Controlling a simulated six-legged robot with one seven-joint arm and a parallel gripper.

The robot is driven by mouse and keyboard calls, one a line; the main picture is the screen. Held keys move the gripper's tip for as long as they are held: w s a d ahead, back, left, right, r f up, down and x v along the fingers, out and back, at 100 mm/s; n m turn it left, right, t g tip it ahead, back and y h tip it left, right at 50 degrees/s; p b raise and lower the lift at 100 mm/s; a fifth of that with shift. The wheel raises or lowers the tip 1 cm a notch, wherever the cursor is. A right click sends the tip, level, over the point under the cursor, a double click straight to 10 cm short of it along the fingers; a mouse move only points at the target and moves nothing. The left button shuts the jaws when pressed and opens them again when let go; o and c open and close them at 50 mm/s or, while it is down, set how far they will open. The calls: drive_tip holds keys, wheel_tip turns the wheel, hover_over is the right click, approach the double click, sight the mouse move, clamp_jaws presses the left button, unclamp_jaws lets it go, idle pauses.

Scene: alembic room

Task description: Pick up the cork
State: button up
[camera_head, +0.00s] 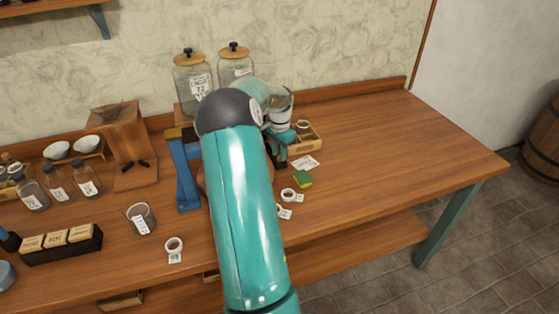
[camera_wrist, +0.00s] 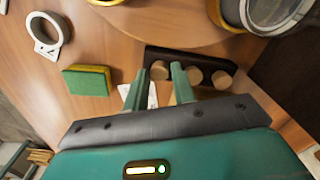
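In the wrist view, several round tan corks stand in a row in a dark holder (camera_wrist: 175,53): a left cork (camera_wrist: 159,70), a middle cork (camera_wrist: 195,75) and a right cork (camera_wrist: 221,79). My gripper (camera_wrist: 160,73) is open, with two green fingers pointing toward the row. The left cork shows between the fingertips; I cannot tell whether they touch it or how far off it is. The right finger partly covers the gap between the left and middle corks. In the head view my arm hides most of this spot.
A green and yellow sponge (camera_wrist: 87,80) and a white tape ring (camera_wrist: 47,32) lie left of my gripper. A glass vessel (camera_wrist: 275,12) stands at upper right. In the head view, glass jars (camera_head: 193,78) stand behind my arm. The table's right side (camera_head: 400,150) is clear.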

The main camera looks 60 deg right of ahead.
drive_tip(key=shift+s+f, duration=0.25)
drive_tip(key=shift+s, duration=0.3)
drive_tip(key=shift+s+f, duration=0.2)
drive_tip(key=shift+s, duration=0.35)
drive_tip(key=w, duration=0.1)
drive_tip(key=w+f, duration=0.1)
drive_tip(key=w, duration=0.1)
drive_tip(key=shift+w+g, duration=0.15)
drive_tip(key=shift+g, duration=0.15)
drive_tip(key=c, duration=0.3)
drive_tip(key=shift+s+r, duration=0.15)
drive_tip(key=shift+s, duration=0.5)
drive_tip(key=c, duration=0.4)
drive_tip(key=shift+s, duration=0.2)
clamp_jaws()
drive_tip(key=shift+w, duration=0.55)
drive_tip(key=shift+s+r, duration=0.1)
drive_tip(key=shift+s, duration=0.2)
drive_tip(key=shift+w, duration=0.15)
drive_tip(key=shift+d+r, duration=0.1)
drive_tip(key=shift+r, duration=0.05)
